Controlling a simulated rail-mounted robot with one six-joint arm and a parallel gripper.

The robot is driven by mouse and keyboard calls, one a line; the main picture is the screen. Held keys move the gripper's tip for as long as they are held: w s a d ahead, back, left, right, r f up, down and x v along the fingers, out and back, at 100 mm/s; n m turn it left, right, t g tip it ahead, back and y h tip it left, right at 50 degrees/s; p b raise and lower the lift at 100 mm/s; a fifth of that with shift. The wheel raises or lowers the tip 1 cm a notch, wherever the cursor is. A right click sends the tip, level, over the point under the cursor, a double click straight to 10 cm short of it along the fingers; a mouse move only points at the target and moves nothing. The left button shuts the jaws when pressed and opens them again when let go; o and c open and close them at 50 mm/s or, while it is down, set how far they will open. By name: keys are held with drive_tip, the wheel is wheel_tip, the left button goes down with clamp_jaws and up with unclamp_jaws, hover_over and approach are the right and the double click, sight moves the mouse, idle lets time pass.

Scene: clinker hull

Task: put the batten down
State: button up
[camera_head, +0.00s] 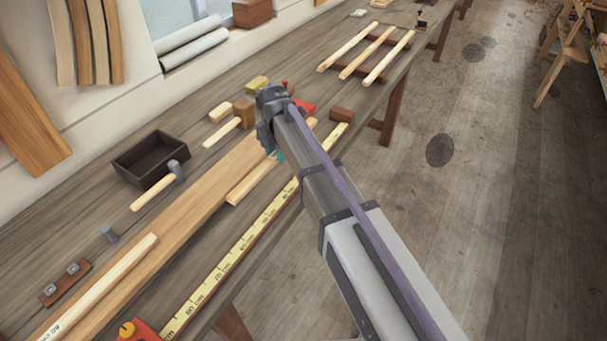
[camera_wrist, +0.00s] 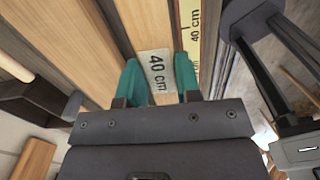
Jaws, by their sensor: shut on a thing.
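A pale wooden batten labelled 40 cm (camera_wrist: 150,28) runs between the teal fingers of my gripper (camera_wrist: 158,75) in the wrist view. My gripper is shut on it, with one finger along each side. In the head view my gripper (camera_head: 279,154) is low over the bench, and my arm hides part of the fingers. The batten (camera_head: 250,182) lies along the right edge of a long, wide plank (camera_head: 185,212). I cannot tell whether the batten touches the plank or hangs just above it.
A yellow tape measure (camera_head: 225,262) stretches along the bench's front edge. Several battens (camera_head: 362,54) rest farther back. Small blocks (camera_head: 243,110) sit near my gripper.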

sight(279, 185)
drive_tip(key=shift+a, duration=0.15)
drive_tip(key=shift+s+a+f+b, duration=0.1)
drive_tip(key=shift+f+b, duration=0.15)
drive_tip(key=shift+b, duration=0.05)
wheel_tip(279, 185, down, 11)
drive_tip(key=b, duration=1)
drive_tip(key=shift+r+b, duration=0.15)
drive_tip(key=shift+b, duration=0.2)
drive_tip(key=o, duration=1.1)
drive_tip(key=shift+c, duration=0.2)
